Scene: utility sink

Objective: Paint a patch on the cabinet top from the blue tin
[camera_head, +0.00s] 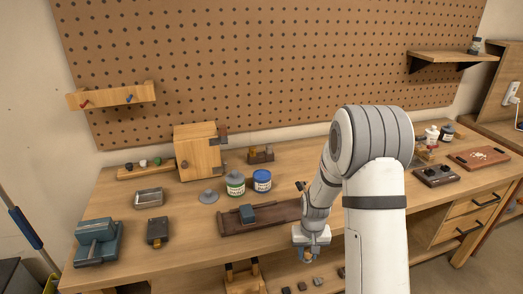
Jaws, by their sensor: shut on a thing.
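A tin with a blue label (262,181) stands upright on the workbench, left of my arm. A small wooden cabinet (196,152) stands further back and left; its top (195,128) is bare wood, with no paint that I can make out. My gripper (309,254) points down at the bench's front edge, right of and nearer than the tin. It is shut on a small tan thing, mostly hidden by the jaws; I cannot tell if it is a brush.
A green-labelled tin (236,184) stands just left of the blue one, with a grey lid-like disc (209,196) beside it. A brown tray (263,218) with a blue block (247,213) lies in front. A metal dish (149,198) and teal vise (97,242) are left.

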